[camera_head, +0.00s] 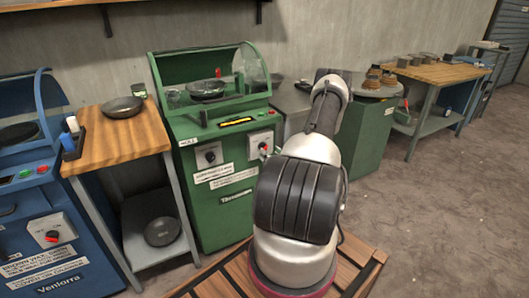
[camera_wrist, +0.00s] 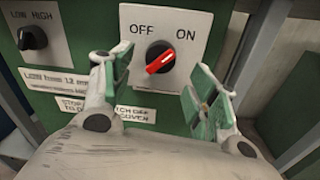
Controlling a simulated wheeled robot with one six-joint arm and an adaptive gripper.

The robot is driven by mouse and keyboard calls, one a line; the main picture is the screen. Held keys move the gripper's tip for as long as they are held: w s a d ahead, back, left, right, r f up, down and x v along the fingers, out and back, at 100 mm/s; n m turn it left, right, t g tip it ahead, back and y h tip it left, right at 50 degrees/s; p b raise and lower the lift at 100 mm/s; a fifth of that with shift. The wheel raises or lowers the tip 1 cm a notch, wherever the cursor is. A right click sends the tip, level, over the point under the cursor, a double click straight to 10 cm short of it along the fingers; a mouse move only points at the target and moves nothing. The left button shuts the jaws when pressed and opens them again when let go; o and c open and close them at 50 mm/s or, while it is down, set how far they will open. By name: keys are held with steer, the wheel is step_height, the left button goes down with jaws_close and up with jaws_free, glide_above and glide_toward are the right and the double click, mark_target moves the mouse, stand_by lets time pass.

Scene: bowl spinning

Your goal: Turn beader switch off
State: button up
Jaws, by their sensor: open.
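The red switch knob (camera_wrist: 161,60) sits on a white plate marked OFF on the left and ON on the right, on the front of the green machine (camera_head: 205,135). Its red bar is slanted, lower left to upper right; I cannot tell surely which end is the pointer. My gripper (camera_wrist: 160,78) is open, with one green-padded finger to the left of the knob and one to the right, both apart from it. In the head view the white switch plate (camera_head: 259,139) shows beside my arm, which hides much of the gripper.
A black LOW/HIGH knob (camera_wrist: 33,38) is left of the switch. Label strips (camera_wrist: 137,113) lie below it. A blue machine (camera_head: 50,230) with its own red knob and a wooden table (camera_head: 120,140) stand left. Open floor (camera_head: 440,200) lies right.

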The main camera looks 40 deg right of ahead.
mark_target(264, 147)
steer(key=shift+w+d, duration=0.2)
steer(key=shift+w, duration=0.9)
steer(key=shift+w+d, duration=0.2)
steer(key=shift+w, duration=0.85)
steer(key=c, duration=1)
